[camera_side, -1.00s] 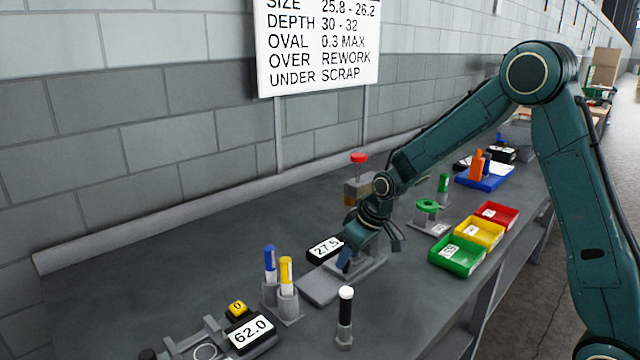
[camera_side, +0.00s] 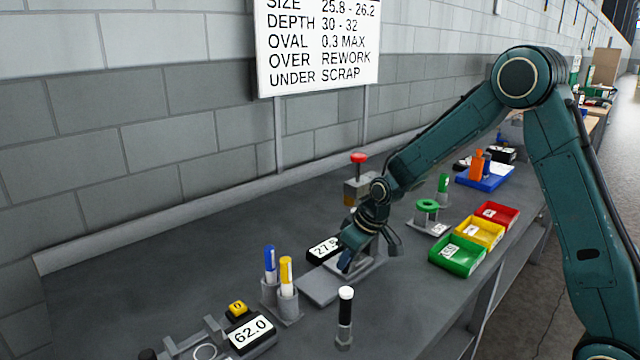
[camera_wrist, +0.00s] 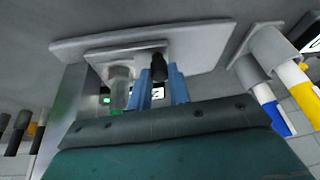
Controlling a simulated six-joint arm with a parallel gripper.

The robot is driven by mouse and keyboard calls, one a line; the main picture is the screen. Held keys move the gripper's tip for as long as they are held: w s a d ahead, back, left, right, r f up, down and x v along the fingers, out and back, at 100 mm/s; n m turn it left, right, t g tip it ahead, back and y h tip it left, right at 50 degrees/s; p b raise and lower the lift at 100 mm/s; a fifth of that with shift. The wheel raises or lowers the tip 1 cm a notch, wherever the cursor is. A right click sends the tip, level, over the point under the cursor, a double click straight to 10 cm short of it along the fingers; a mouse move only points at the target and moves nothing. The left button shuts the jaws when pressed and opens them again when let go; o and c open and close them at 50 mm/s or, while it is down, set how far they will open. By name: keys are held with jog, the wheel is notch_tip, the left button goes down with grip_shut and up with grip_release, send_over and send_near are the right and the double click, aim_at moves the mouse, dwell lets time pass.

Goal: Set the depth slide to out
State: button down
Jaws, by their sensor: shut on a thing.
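My gripper (camera_side: 346,264) is low over the grey fixture plate (camera_side: 319,289) in the side view. In the wrist view its two blue fingers (camera_wrist: 158,92) are shut on a small black knob (camera_wrist: 159,67), which appears to be the depth slide's handle. The knob stands at a raised block (camera_wrist: 125,52) on the grey plate (camera_wrist: 205,50). A light grey cylinder (camera_wrist: 120,88) is beside the left finger. In the side view my wrist hides the knob and most of the slide, so I cannot tell its in or out position there.
The 27.5 readout (camera_side: 323,249) is partly covered by my wrist. A red-topped press (camera_side: 358,180) stands behind it. Green (camera_side: 458,256), yellow (camera_side: 480,233) and red (camera_side: 496,215) bins are to the right.

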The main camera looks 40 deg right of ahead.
jog(key=shift+a, duration=4.55)
jog(key=c, duration=1.3)
grip_release()
jog(key=shift+r, duration=0.1)
jog(key=shift+s+d+r, duration=0.15)
jog(key=shift+r, duration=0.25)
jog(key=v, duration=1.3)
